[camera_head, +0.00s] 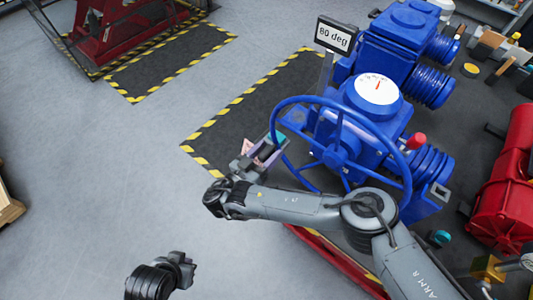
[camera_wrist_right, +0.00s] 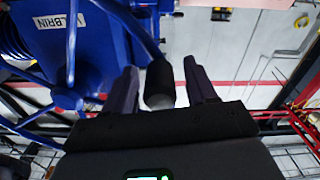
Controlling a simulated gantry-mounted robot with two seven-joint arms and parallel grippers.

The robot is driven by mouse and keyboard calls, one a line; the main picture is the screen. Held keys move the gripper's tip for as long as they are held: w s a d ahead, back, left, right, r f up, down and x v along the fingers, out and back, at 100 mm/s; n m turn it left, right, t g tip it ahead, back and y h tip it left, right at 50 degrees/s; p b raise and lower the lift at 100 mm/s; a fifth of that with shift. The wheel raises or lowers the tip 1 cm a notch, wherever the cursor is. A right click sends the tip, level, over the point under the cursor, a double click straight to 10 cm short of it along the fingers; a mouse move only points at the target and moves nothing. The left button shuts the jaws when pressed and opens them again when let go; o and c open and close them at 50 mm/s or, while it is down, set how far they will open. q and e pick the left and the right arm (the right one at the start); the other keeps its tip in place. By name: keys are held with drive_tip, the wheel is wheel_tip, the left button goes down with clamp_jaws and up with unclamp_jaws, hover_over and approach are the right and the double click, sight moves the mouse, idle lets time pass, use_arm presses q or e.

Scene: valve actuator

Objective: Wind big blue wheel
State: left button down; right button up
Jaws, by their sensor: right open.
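The big blue wheel (camera_head: 282,103) is a spoked handwheel on the near side of the blue valve actuator (camera_head: 355,100). My right gripper (camera_head: 268,148) is at the wheel's left rim. In the right wrist view its two fingers (camera_wrist_right: 162,88) are apart, with a dark cylindrical handle (camera_wrist_right: 160,78) between them. The handle's end is pale, and I cannot tell whether either finger touches it. The blue rim and spokes show to the left in that view. My left gripper (camera_head: 182,270) is low in the head view, away from the wheel; its fingers are unclear.
A sign (camera_head: 335,36) reads "80 deg", and a white dial (camera_head: 377,89) tops the actuator. A red tank (camera_head: 505,185) stands at the right. Tools and small items lie at the upper right. Grey floor (camera_head: 100,190) at the left is open.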

clamp_jaws()
idle(0.3)
